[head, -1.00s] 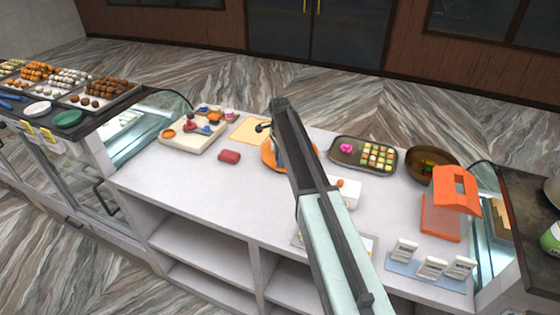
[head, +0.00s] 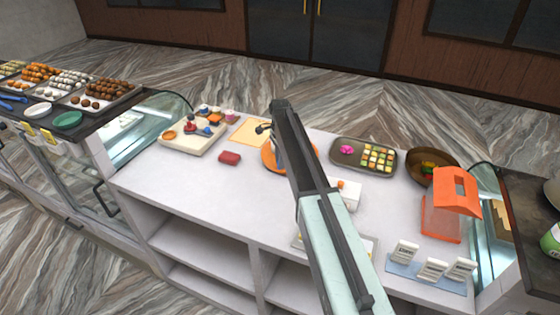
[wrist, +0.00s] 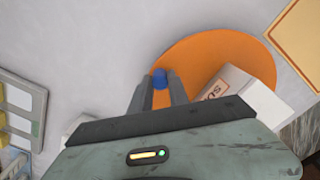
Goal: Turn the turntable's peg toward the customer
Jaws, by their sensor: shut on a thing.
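The orange turntable (head: 268,158) lies on the white counter, partly hidden behind my arm in the head view. In the wrist view its disc (wrist: 222,48) fills the upper middle. A blue peg (wrist: 159,77) stands at the disc's left edge, between my fingertips. My gripper (wrist: 161,86) is shut on this peg. A white box (wrist: 228,82) with a small printed label sits on the disc, just right of my fingers. In the head view my gripper (head: 280,162) reaches down at the turntable, and the peg is hidden.
A red block (head: 230,158) and a tray of toy-like pieces (head: 184,146) lie left. A yellow sheet (head: 248,131) is behind. Right are a dark sweets tray (head: 346,161), a brown bowl (head: 421,176), a white box (head: 350,197) and an orange-topped stand (head: 441,218). The front-left counter is clear.

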